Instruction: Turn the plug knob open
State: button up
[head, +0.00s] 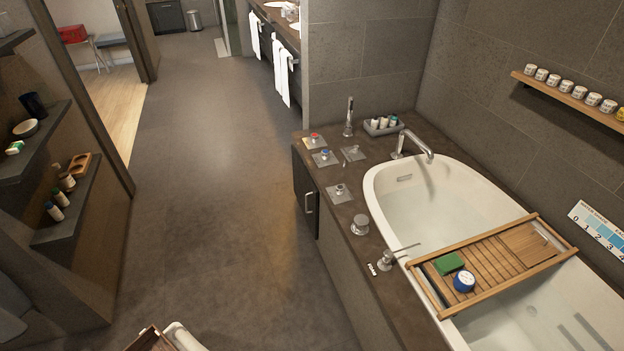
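A round grey metal knob (360,225) stands on the dark stone ledge along the left side of the white bathtub (376,183); it may be the plug knob, but I see no readable label on it. A smaller knob on a square plate (340,192) is behind it. A lever fitting (386,260) with a thin handle reaching right is in front of it, beside a small white label (372,269). I cannot tell the plug's state. My gripper is not in view.
Red-topped (315,139) and blue-topped (325,155) controls sit farther back, near the tub faucet (415,143) and hand shower (349,116). A wooden bath tray (490,258) spans the tub. Open floor (215,220) lies left of the ledge; shelves (65,205) line the left wall.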

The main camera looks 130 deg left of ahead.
aim_at(341, 188)
jog(key=u, duration=3.15)
